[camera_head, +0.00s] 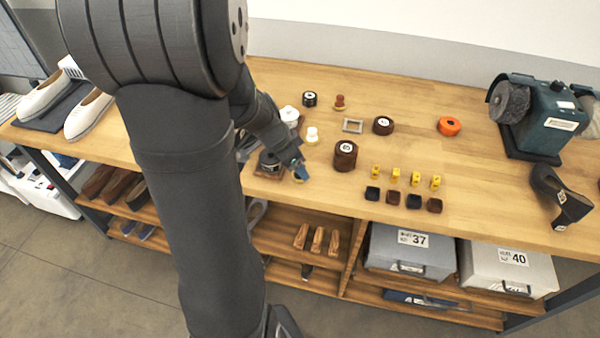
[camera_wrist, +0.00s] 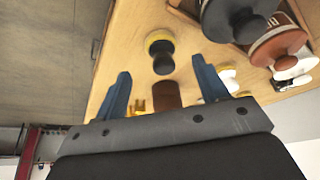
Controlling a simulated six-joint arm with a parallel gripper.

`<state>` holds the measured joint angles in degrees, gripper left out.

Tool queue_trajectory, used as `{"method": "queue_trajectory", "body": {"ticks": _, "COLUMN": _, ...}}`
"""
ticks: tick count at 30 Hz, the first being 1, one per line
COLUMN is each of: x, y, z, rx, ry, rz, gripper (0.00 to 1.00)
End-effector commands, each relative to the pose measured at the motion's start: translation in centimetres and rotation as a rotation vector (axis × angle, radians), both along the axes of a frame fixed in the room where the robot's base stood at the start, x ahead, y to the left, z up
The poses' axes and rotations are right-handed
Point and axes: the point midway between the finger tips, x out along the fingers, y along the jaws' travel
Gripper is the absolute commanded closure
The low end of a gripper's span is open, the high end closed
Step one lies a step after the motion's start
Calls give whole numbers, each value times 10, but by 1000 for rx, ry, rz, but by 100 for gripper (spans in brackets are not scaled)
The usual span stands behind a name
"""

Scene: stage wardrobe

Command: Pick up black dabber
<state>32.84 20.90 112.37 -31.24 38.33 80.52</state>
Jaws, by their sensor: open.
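The black dabber (camera_wrist: 162,62) shows in the wrist view, with a dark knob and a yellow pad, standing on the wooden bench. It lies ahead of my gripper (camera_wrist: 161,88), roughly midway between the lines of the two blue fingers and beyond their tips. The fingers are apart, with nothing held between them. In the head view my gripper (camera_head: 302,172) is low over the bench's front edge, left of the brown jar. There my gripper and arm mostly hide the black dabber.
A tray of polish jars (camera_wrist: 276,44) is close on the right in the wrist view. A white dabber (camera_head: 312,136) and a brown jar (camera_head: 345,155) stand nearby. Yellow pieces (camera_head: 395,175) and small dark blocks (camera_head: 393,197) lie to the right. The bench's front edge is close.

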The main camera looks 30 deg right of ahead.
Motion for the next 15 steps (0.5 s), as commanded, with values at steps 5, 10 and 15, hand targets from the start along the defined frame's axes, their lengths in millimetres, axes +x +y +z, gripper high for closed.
{"method": "queue_trajectory", "body": {"ticks": 5, "x": 3, "y": -12, "z": -21, "rx": 2, "ry": 3, "rz": -1, "gripper": 34}}
{"method": "queue_trajectory", "body": {"ticks": 10, "x": 4, "y": -18, "z": -37, "rx": 2, "ry": 1, "rz": 0, "gripper": 34}}
{"method": "queue_trajectory", "body": {"ticks": 15, "x": 4, "y": -20, "z": -41, "rx": 2, "ry": 0, "rz": 0, "gripper": 34}}
